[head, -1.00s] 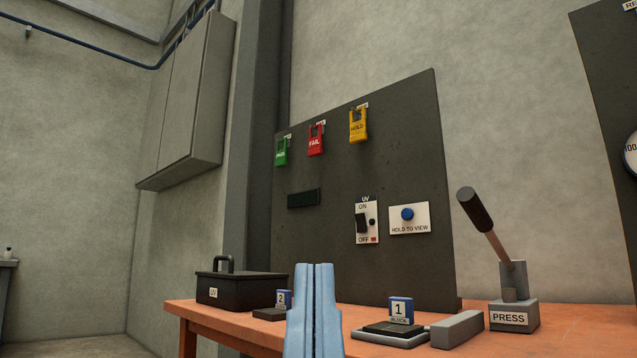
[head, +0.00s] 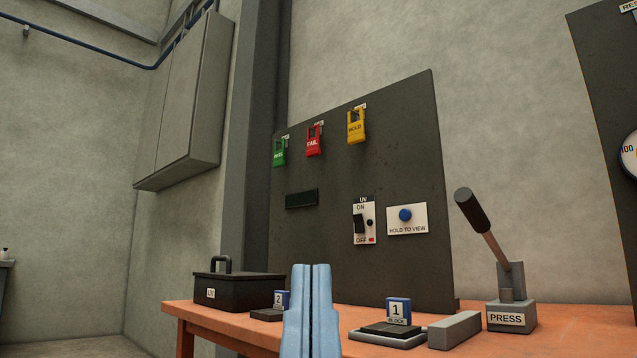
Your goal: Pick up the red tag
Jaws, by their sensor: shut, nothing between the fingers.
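The red tag (head: 314,144), marked FAIL, hangs from a small hook near the top of the dark upright panel (head: 330,255). It hangs between a green tag (head: 279,154) on its left and a yellow HOLD tag (head: 356,128) on its right. My gripper (head: 313,268) is light blue, at the bottom centre of the head view, its fingers together and empty. It appears well below the red tag in the picture, apart from it, in front of the orange table.
The orange table (head: 205,318) holds a black UV case (head: 240,291), number blocks 2 (head: 281,300) and 1 (head: 398,311), a grey bar (head: 455,331) and a PRESS lever (head: 493,245). The panel carries a UV switch (head: 363,221) and blue button (head: 405,215). Space before the tags looks clear.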

